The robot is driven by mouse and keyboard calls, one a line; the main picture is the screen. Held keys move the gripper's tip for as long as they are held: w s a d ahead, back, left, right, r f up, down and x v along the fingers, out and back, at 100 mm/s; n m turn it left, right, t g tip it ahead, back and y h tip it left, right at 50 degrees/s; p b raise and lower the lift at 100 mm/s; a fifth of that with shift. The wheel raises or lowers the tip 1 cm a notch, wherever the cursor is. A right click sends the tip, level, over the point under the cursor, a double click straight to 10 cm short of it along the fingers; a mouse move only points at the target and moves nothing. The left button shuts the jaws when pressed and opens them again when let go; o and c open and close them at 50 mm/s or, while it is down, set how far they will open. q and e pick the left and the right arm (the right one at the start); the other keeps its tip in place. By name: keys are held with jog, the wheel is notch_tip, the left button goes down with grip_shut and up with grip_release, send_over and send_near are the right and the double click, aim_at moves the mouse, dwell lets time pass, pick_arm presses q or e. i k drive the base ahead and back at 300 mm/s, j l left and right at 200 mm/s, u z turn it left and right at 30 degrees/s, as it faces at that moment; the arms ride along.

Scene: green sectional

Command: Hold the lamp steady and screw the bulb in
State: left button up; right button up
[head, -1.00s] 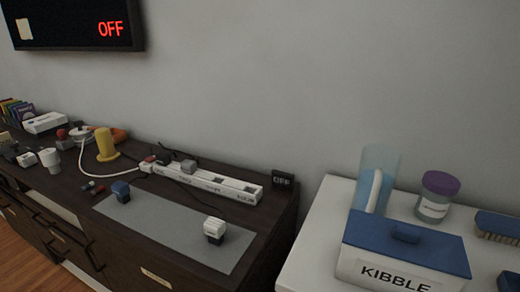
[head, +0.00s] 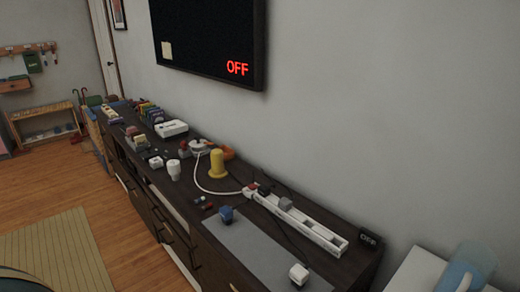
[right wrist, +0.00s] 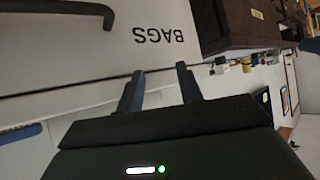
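A white bulb-shaped piece (head: 173,168) stands on the dark cabinet in the head view; it may be the bulb. Behind it is a low whitish round piece (head: 197,146) with a white cord, perhaps part of the lamp. A yellow upright cylinder (head: 217,163) stands beside the cord. I cannot tell for sure which piece is the lamp. My right gripper (right wrist: 160,69) shows in the right wrist view, its two fingers apart with nothing between them, well away from these pieces. My left gripper is not in view.
A white power strip (head: 310,226) lies along the cabinet's back, with a grey mat (head: 250,252) in front holding a blue plug and a white plug. A wall screen (head: 208,40) reads OFF. Wood floor (head: 75,195) and a striped rug (head: 55,255) lie left.

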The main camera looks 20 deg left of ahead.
aim_at(218, 171)
jog(key=u, duration=1.15)
